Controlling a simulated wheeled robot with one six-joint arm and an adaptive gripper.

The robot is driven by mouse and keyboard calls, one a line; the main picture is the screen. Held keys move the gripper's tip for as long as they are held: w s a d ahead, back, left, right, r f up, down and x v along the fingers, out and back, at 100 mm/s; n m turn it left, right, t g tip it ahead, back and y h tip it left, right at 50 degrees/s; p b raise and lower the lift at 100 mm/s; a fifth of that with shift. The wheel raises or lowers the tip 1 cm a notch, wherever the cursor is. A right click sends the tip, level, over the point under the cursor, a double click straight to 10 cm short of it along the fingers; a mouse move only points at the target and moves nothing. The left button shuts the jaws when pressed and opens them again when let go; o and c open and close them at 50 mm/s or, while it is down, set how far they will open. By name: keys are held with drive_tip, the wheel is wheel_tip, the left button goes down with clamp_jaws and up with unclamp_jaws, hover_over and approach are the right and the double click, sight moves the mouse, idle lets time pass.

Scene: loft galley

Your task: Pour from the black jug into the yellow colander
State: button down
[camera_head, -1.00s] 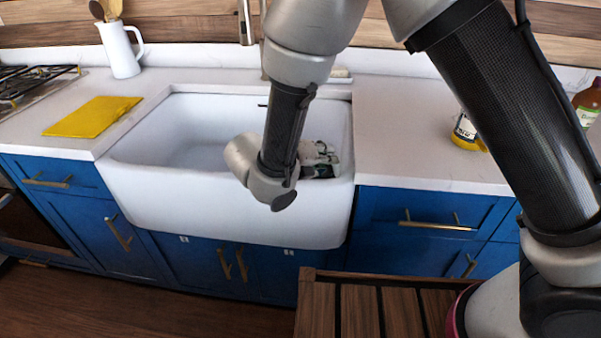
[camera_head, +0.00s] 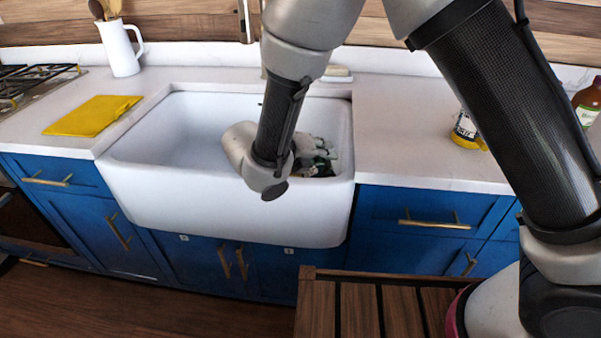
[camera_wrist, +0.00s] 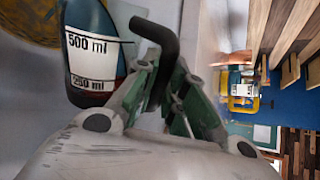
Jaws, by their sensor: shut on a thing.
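My gripper (camera_wrist: 170,90) is shut on the black handle (camera_wrist: 163,40) of the jug. The jug's body (camera_wrist: 92,62) shows at the upper left of the wrist view, with 500 ml and 250 ml marks on a pale band and dark colour around it. In the head view my gripper (camera_head: 318,158) is over the right part of the sink, and the jug is mostly hidden behind my wrist. A yellowish round thing (camera_wrist: 25,28), perhaps the colander, shows behind the jug at the wrist view's top left corner. I cannot tell the jug's tilt or see anything flowing.
The white sink (camera_head: 215,218) lies below my wrist. A yellow flat board (camera_head: 92,115) and a white pitcher with utensils (camera_head: 122,50) are on the left counter. A yellow-based jar (camera_head: 466,132) and a brown bottle (camera_head: 588,103) stand right. A slatted wooden surface (camera_head: 360,308) is in front.

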drive_tip(key=shift+w+a, duration=0.1)
drive_tip(key=shift+w, duration=0.1)
idle(0.4)
drive_tip(key=shift+w+a+f+n+g+h+p, duration=0.3)
drive_tip(key=shift+w+a+f+n+g+p, duration=0.1)
drive_tip(key=shift+w+f+n+g+p, duration=0.3)
idle(0.9)
drive_tip(key=shift+w+a+n+g, duration=0.25)
drive_tip(key=shift+w+a, duration=0.15)
drive_tip(key=shift+w, duration=0.35)
drive_tip(key=shift+w+a+n+g, duration=0.15)
drive_tip(key=shift+w+a+g, duration=0.2)
drive_tip(key=shift+w, duration=0.4)
drive_tip(key=shift+w+a+r+n+g+h+p, duration=0.15)
drive_tip(key=shift+w+a+r+n+g+h, duration=0.2)
drive_tip(key=shift+w, duration=0.4)
drive_tip(key=shift+w+a+r+n+g+h+p, duration=0.1)
drive_tip(key=shift+w+a+r+n+g+h, duration=0.15)
drive_tip(key=shift+w+a+n+g, duration=0.35)
drive_tip(key=shift+w+a+r+n+g+h+p, duration=0.15)
drive_tip(key=shift+w+a+r+h, duration=0.2)
drive_tip(key=shift+w, duration=0.5)
drive_tip(key=shift+w+a+r+n+g+p, duration=0.1)
drive_tip(key=shift+w+a+n+g+p, duration=0.1)
drive_tip(key=shift+w, duration=0.15)
drive_tip(key=shift+w+a+r+n+g+p, duration=0.1)
drive_tip(key=shift+w+p, duration=0.05)
drive_tip(key=shift+w, duration=0.2)
idle(1.4)
